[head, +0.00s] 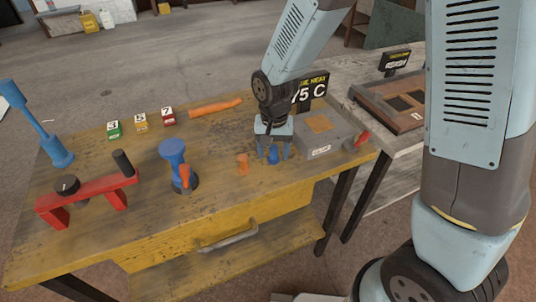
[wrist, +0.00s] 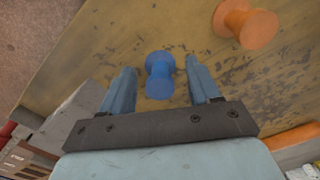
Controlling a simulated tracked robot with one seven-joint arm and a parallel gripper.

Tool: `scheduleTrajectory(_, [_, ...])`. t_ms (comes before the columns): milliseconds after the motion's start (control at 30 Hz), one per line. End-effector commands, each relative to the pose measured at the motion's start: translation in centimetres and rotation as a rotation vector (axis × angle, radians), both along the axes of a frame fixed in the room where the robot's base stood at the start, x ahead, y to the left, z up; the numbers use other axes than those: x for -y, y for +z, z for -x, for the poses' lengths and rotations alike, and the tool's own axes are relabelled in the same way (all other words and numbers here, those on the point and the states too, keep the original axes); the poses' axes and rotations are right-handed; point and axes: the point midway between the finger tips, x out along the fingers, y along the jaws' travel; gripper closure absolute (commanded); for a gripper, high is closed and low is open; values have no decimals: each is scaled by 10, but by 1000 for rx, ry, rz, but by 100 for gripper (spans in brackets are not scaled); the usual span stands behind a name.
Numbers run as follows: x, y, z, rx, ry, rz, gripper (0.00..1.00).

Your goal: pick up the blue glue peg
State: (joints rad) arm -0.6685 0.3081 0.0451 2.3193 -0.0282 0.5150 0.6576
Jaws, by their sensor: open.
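In the wrist view the blue peg (wrist: 160,75) is a small spool shape between my two fingers, with a gap on each side. My gripper (head: 274,150) is open and points down over the peg. In the wrist view my gripper (wrist: 160,82) shows both fingers apart, with nothing held. An orange peg (head: 242,164) stands just left of the blue one; it also shows at the upper right of the wrist view (wrist: 246,24).
The grey box (head: 325,132) with a sign stands close right of my gripper. A blue clamp (head: 174,165), a red frame (head: 88,194), numbered blocks (head: 141,124) and an orange bar (head: 215,106) are farther left. The bench front (head: 215,225) is clear.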

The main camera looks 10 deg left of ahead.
Motion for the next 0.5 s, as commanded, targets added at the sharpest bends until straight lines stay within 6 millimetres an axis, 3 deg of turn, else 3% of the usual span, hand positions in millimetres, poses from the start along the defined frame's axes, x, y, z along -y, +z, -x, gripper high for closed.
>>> scheduleTrajectory(333, [0,-7,0,1,0,-1,38])
scheduleTrajectory(500, [0,-7,0,1,1,-1,54])
